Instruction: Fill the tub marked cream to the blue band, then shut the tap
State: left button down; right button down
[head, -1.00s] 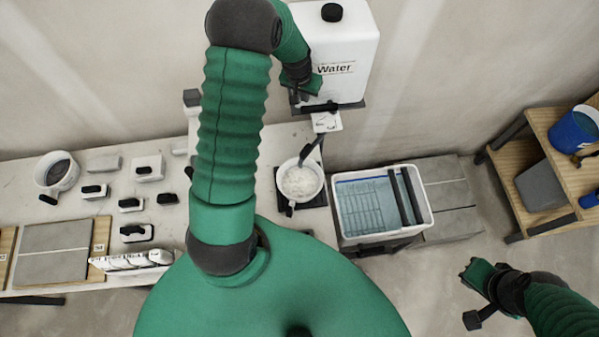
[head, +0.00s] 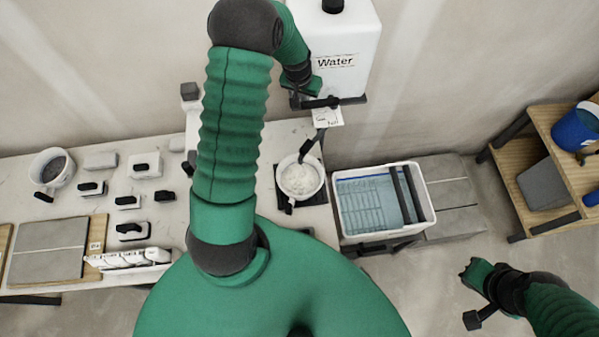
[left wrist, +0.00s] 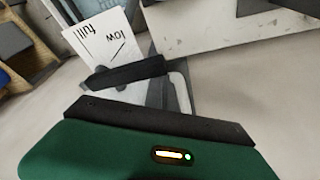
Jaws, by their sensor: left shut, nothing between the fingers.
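A white tub (head: 318,190) with a dark handle sits on a dark pad under the tap. It holds white, frothy-looking contents; its marking and any blue band are not readable. The white water tank (head: 345,55) stands above it, with a dark tap lever (head: 322,102) at its base, also in the left wrist view (left wrist: 125,73). A dark spout (head: 313,143) points down at the tub. My left gripper (head: 299,99) is shut and empty close beside the lever; contact cannot be told. My right gripper (head: 477,272) hangs over the floor at lower right, its jaws unclear.
A card (left wrist: 103,40) marked "low" and "full" hangs near the tap. A white basin (head: 429,213) with a blue-grey grid stands right of the tub. Another tub (head: 67,177), small tools and tiles lie on the table's left. A wooden shelf (head: 540,130) stands at far right.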

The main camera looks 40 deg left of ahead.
aim_at(306, 105)
pick_arm(q)
jog(key=shift+s+d+f, duration=0.15)
jog(key=shift+s+d, duration=0.8)
jog(key=shift+d, duration=0.25)
dwell(0.7)
jog(key=r+p, duration=0.2)
jog(key=r, duration=0.1)
jog(key=a+r+p, duration=0.1)
jog(key=r+p, duration=0.1)
jog(key=shift+w+r, duration=0.15)
jog(key=shift+w, duration=0.15)
jog(key=shift+d, duration=0.1)
jog(key=shift+d, duration=0.35)
jog(key=shift+s+d, duration=0.3)
jog(key=shift+d, duration=0.55)
jog(key=shift+s+d, duration=0.35)
jog(key=shift+d, duration=0.55)
jog(key=shift+s+d, duration=0.3)
jog(key=shift+d, duration=0.55)
